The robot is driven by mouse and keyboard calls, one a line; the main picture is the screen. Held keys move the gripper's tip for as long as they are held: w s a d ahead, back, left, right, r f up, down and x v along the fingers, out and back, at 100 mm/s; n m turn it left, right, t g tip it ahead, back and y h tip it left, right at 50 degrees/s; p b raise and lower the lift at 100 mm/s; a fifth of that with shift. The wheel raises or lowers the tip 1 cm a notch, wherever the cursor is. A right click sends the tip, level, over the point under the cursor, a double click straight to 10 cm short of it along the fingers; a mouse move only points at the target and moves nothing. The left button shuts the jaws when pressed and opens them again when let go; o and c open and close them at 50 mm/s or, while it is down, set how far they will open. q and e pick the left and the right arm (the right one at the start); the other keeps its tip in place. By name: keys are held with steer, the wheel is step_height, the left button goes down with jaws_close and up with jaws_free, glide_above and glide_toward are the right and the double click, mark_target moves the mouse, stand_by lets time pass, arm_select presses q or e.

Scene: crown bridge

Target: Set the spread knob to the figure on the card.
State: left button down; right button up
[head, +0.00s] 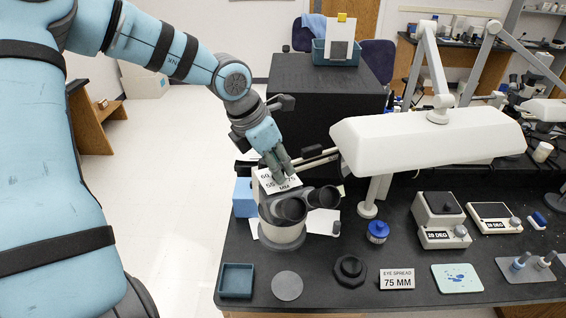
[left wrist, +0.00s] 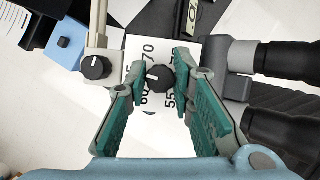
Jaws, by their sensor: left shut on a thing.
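The card (head: 397,279) stands at the table's front and reads "EYE SPREAD 75 MM". The spread knob (left wrist: 160,79) is black with a white pointer line, set on a white dial (left wrist: 148,36) on top of the binocular microscope (head: 283,222). In the left wrist view the pointer line is on the knob's left side; figures such as 70, 60 and 55 show, others are partly hidden by the fingers. My left gripper (head: 281,168) reaches down to the dial, its green-padded fingers (left wrist: 163,84) shut on either side of the knob. My right gripper is not in view.
A white lamp head (head: 430,138) on a jointed arm hangs close right of my left gripper. A blue box (head: 245,197) is left of the microscope. A blue tray (head: 236,280), grey disc (head: 287,286) and black ring-shaped part (head: 350,270) lie in front.

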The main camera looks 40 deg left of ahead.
arm_select(q)
steer(key=shift+a+m+g+h+p, duration=0.15)
steer(key=shift+m+g+h+p, duration=0.3)
steer(key=shift+m, duration=0.75)
steer(key=shift+m+h, duration=0.25)
steer(key=shift+m, duration=0.65)
steer(key=m+g+h, duration=0.1)
steer(key=m, duration=0.1)
steer(key=shift+f+m+b, duration=0.1)
steer(key=shift+m+b, duration=0.2)
steer(key=shift+b, duration=0.05)
steer(key=m, duration=0.1)
steer(key=m+g+b, duration=0.1)
steer(key=m, duration=0.1)
steer(key=shift+w+a+m+g, duration=0.1)
steer(key=shift+w+m+g, duration=0.05)
steer(key=shift+m+g, duration=0.15)
steer(key=shift+m+g+h, duration=0.25)
steer(key=shift+m+h, duration=0.05)
steer(key=shift+m, duration=0.5)
steer(key=shift+m+g+p, duration=0.3)
steer(key=shift+m+g, duration=0.1)
steer(key=shift+m, duration=0.5)
steer(key=c, duration=1.4)
jaws_free()
